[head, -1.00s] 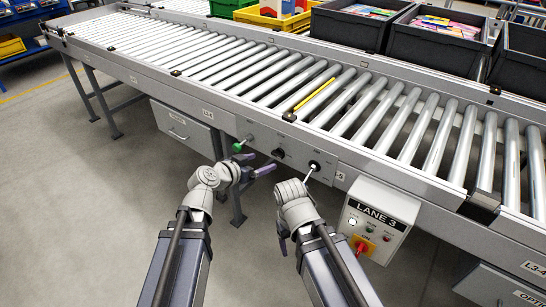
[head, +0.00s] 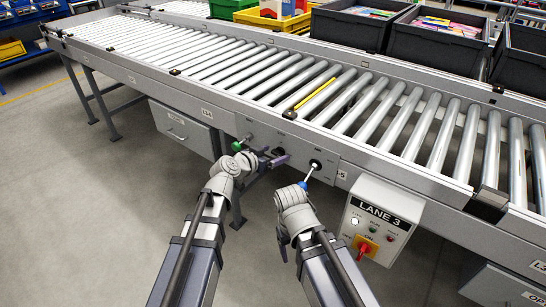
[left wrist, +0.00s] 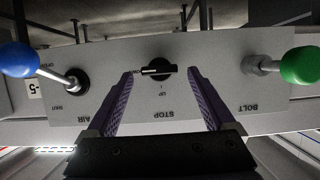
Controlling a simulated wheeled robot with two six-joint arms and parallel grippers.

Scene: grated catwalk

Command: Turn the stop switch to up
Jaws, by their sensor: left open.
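The stop switch (left wrist: 160,69) is a black rotary knob in the middle of a grey panel (left wrist: 225,75). In the left wrist view, which is upside down, its bar lies level, with a light line at its left end, crosswise to the UP tick. My left gripper (left wrist: 160,73) is open, one purple finger on each side of the knob, with gaps visible. In the head view the left gripper (head: 273,160) is at the panel and partly hides the switch (head: 278,151). My right gripper (head: 283,243) hangs below the panel; its jaw opening is unclear.
A green-knobbed BOLT handle (left wrist: 301,66) and a blue-knobbed AIR lever (left wrist: 18,59) flank the switch. The right wrist is close to the blue knob (head: 302,185). A LANE 3 box (head: 372,222) is at right, below the roller conveyor (head: 235,60).

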